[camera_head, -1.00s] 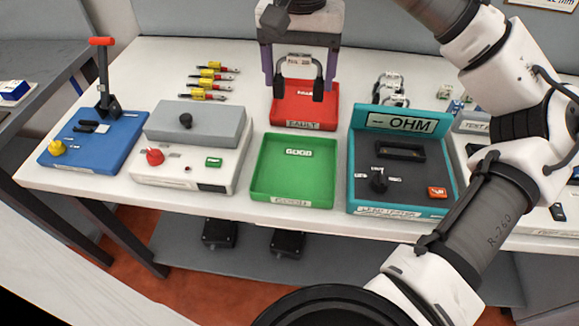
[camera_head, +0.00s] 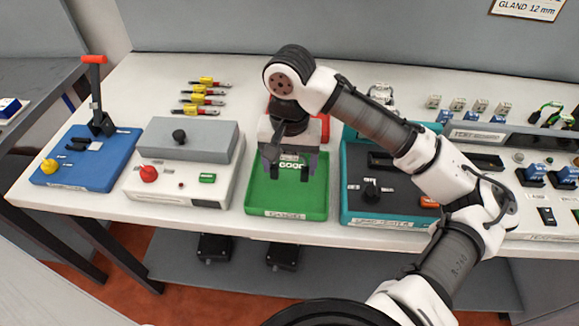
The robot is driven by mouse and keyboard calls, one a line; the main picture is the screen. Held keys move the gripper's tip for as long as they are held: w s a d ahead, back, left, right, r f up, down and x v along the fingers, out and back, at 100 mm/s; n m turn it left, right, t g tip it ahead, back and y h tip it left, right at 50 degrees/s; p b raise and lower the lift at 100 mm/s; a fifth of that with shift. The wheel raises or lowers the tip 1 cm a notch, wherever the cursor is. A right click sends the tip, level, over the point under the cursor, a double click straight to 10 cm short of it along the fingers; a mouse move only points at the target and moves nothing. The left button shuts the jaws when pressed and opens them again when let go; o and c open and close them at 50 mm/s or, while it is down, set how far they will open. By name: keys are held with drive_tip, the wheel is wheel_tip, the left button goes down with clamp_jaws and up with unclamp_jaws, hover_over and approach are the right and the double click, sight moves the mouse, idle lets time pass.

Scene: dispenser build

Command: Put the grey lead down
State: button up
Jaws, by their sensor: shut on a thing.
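The gripper is shut on the grey lead, which is hard to make out in shadow between and below the fingers. I cannot tell whether the lead touches the tray floor. The rest of the tray floor that shows is bare. The red tray (camera_head: 325,125) behind is mostly hidden by my gripper and wrist.
The teal OHM tester (camera_head: 355,205) stands right of the green tray, partly under my arm. The grey-lidded box (camera_head: 195,140) and blue lever press (camera_head: 98,175) stand left. Several yellow-and-red leads (camera_head: 203,95) lie behind. Grey looped parts (camera_head: 381,92) lie behind my arm.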

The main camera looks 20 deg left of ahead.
drive_tip(key=shift+f, duration=1.05)
drive_tip(key=shift+f, duration=0.15)
drive_tip(key=o, duration=1.1)
wheel_tip(320, 180, up, 12)
drive_tip(key=shift+r+b, duration=0.15)
drive_tip(key=shift+b, duration=0.3)
